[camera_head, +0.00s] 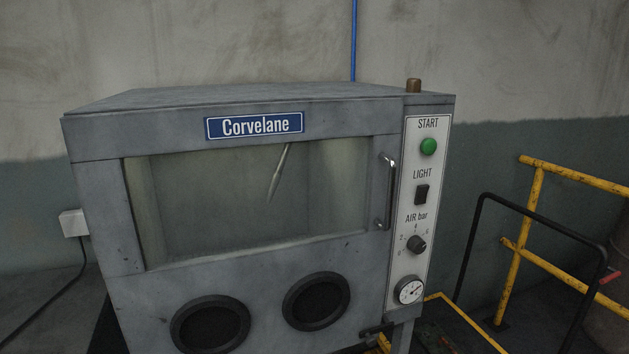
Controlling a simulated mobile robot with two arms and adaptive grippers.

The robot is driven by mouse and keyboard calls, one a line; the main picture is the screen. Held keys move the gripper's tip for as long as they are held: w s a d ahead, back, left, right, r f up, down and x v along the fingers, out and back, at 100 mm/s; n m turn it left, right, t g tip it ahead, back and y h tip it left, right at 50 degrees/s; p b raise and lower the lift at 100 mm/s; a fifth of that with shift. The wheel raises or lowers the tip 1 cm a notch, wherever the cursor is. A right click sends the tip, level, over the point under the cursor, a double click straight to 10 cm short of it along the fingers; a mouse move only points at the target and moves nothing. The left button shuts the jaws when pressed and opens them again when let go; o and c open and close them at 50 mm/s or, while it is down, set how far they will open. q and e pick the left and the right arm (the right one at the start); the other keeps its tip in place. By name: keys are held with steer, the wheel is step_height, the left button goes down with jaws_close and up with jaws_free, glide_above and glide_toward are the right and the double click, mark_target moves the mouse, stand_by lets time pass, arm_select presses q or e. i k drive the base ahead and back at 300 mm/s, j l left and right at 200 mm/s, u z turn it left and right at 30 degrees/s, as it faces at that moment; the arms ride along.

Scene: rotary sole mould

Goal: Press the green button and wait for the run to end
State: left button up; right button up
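The green button (428,146) sits under the word START at the top of a pale control panel (407,262). The panel is on the right of the front of a grey Corvelane cabinet (270,105). The cabinet has a wide window (220,205) with a thin pale nozzle (278,173) hanging inside, and no motion can be told from one frame. Neither of my grippers is in view, and nothing covers the button.
Below the button are a black light switch (421,194), an air knob (416,244) and a gauge (409,290). A metal handle (387,192) stands out left of the panel. Yellow railing (532,205) and a black tubular frame (540,220) stand to the right.

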mark_target(427, 147)
steer(key=k+l+u, duration=0.1)
steer(key=l+u, duration=0.25)
steer(key=k+l+u, duration=0.15)
steer(key=l+u, duration=0.15)
steer(key=l, duration=0.15)
